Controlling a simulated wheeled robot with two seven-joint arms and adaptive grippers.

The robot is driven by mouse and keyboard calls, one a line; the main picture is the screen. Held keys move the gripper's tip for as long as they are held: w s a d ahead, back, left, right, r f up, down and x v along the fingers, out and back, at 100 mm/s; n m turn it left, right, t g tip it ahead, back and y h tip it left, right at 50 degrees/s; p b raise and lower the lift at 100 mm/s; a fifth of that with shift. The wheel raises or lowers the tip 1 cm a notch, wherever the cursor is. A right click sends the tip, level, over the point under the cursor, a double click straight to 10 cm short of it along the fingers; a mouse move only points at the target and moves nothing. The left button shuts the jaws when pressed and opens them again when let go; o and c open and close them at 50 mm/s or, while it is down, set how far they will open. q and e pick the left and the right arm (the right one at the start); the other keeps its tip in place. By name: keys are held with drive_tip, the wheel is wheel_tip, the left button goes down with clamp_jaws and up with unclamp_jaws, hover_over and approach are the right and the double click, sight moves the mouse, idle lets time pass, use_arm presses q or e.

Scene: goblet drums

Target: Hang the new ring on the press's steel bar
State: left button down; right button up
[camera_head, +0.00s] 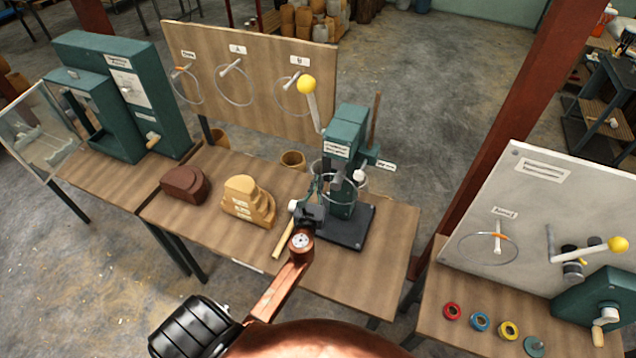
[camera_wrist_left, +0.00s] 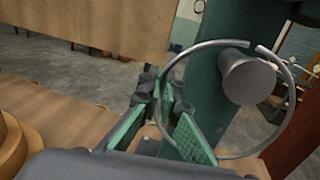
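The new ring (camera_head: 326,163) is a thin grey metal hoop at the green press (camera_head: 346,140). In the left wrist view the ring (camera_wrist_left: 286,125) has a small gap near its top and surrounds the round end of the press's steel bar (camera_wrist_left: 247,80). I cannot tell whether its top rests on the bar. My left gripper (camera_head: 313,190) is in front of the press at the ring's left side. In the left wrist view its green-padded fingers (camera_wrist_left: 165,130) stand apart, with the ring's left side passing by them. My right gripper is out of view.
A wooden board (camera_head: 258,55) with several hung hoops stands behind the table. A stepped wooden block (camera_head: 245,203) and a brown block (camera_head: 185,184) lie left of the press. A yellow-knobbed lever (camera_head: 306,86) rises above it. Another bench with small coloured rings (camera_head: 480,321) stands at right.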

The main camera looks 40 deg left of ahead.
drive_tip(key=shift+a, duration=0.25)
use_arm(q)
drive_tip(key=c, duration=2.1)
unclamp_jaws()
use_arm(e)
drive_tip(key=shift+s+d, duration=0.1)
use_arm(q)
drive_tip(key=v, duration=1.2)
